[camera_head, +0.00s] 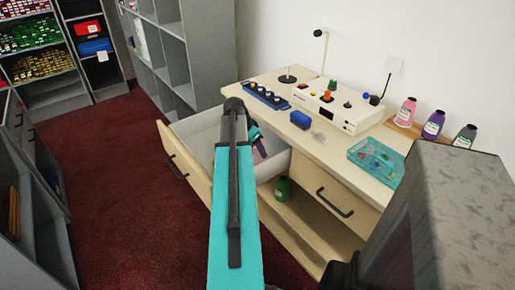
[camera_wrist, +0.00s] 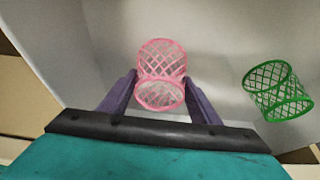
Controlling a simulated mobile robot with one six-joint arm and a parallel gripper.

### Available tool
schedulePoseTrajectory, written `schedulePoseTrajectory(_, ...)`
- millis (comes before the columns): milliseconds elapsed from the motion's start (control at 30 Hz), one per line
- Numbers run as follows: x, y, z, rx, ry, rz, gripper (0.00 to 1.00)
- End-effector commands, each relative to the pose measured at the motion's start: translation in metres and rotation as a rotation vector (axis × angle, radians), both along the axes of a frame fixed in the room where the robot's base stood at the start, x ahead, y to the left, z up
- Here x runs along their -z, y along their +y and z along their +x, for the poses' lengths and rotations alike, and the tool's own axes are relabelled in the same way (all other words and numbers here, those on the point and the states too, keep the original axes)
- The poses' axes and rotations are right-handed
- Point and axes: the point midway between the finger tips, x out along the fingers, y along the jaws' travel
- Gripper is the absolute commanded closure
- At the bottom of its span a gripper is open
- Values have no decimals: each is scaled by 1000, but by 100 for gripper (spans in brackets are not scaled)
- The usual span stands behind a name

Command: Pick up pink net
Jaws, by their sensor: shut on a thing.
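The pink net (camera_wrist: 160,72) is a small open lattice basket. In the wrist view it sits between the two purple fingers of my gripper (camera_wrist: 160,98), which is shut on it. It is inside or just above the white interior of the open drawer (camera_head: 198,124); I cannot tell whether it touches the drawer floor. In the head view my arm hides most of the gripper, and only a bit of pink (camera_head: 261,150) shows beside it.
A green net (camera_wrist: 278,92) lies to the right in the wrist view. Drawer walls surround the gripper. A green item (camera_head: 282,188) is below the drawer.

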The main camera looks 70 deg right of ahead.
Motion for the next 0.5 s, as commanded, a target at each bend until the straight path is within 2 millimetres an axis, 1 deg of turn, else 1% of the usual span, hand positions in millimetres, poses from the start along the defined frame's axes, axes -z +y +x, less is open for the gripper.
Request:
schedulePoseTrajectory(167, -8, 0, 0, 0, -1, 0, 64)
schedulePoseTrajectory(267, -17, 0, 0, 1, -1, -2, 64)
schedulePoseTrajectory(367, -28, 0, 0, 0, -1, -2, 64)
schedulePoseTrajectory(500, -49, -1, 1, -1, -1, -2, 64)
